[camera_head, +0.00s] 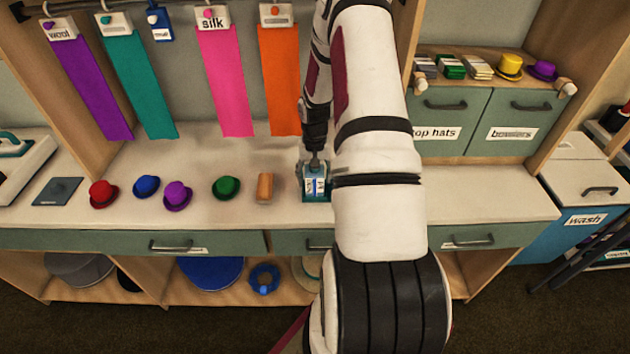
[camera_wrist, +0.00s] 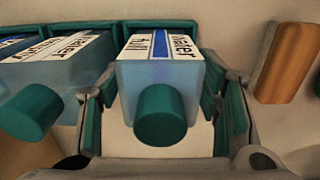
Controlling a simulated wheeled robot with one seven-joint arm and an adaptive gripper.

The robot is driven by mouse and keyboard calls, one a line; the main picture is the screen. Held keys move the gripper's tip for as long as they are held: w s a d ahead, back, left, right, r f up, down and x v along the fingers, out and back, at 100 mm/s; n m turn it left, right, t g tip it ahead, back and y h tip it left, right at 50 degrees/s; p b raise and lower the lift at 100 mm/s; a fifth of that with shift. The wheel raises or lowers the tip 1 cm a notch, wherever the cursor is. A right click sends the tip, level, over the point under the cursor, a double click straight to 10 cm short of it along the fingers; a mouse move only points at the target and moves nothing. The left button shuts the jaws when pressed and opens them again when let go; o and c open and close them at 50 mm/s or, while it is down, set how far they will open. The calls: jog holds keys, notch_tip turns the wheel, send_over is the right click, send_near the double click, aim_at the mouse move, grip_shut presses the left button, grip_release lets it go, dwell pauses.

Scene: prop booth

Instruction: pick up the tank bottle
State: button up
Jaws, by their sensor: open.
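Small hats, such as a green hat (camera_head: 226,187), stand farther left. Coloured cloths, such as an orange one (camera_head: 280,80), hang behind.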

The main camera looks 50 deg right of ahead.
jog(key=c, duration=1.1)
